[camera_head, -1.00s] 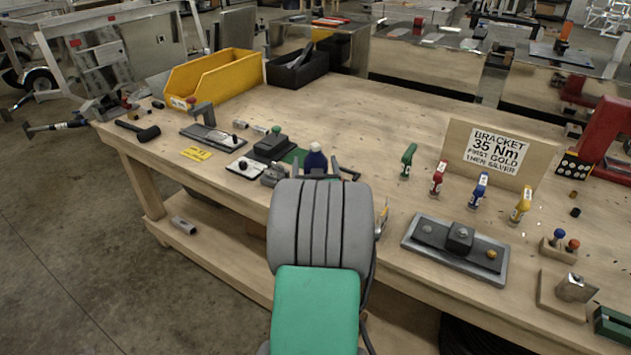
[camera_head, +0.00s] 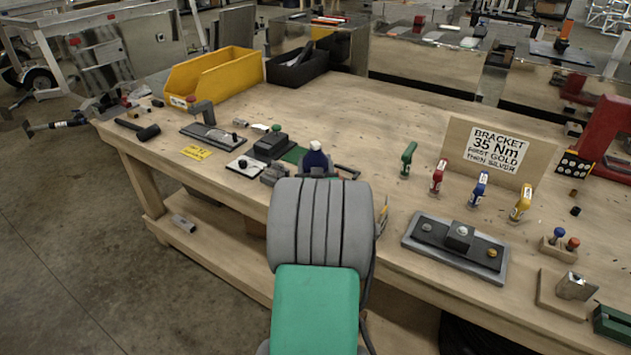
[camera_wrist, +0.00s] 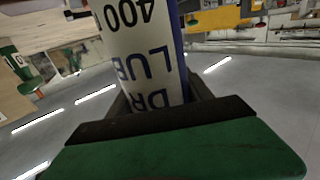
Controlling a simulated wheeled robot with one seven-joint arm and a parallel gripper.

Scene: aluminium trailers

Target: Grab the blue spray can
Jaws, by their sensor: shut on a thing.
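The blue spray can (camera_head: 316,158) with its white top shows just beyond my forearm, over the near edge of the workbench in the head view. In the wrist view the can (camera_wrist: 143,50) fills the upper middle, with a white label, dark upside-down lettering and a blue side. My gripper (camera_wrist: 160,100) is shut on it, with dark fingers on either side and a green bar in front. My arm hides the can's lower part in the head view, so I cannot tell its clearance from the bench.
The wooden workbench (camera_head: 350,120) holds a hammer (camera_head: 138,130), a black block fixture (camera_head: 271,147), a green bottle (camera_head: 408,158) and small red, blue and yellow bottles (camera_head: 479,189) before a bracket sign (camera_head: 496,150). A yellow bin (camera_head: 215,78) stands at the back left. The bench's middle is mostly clear.

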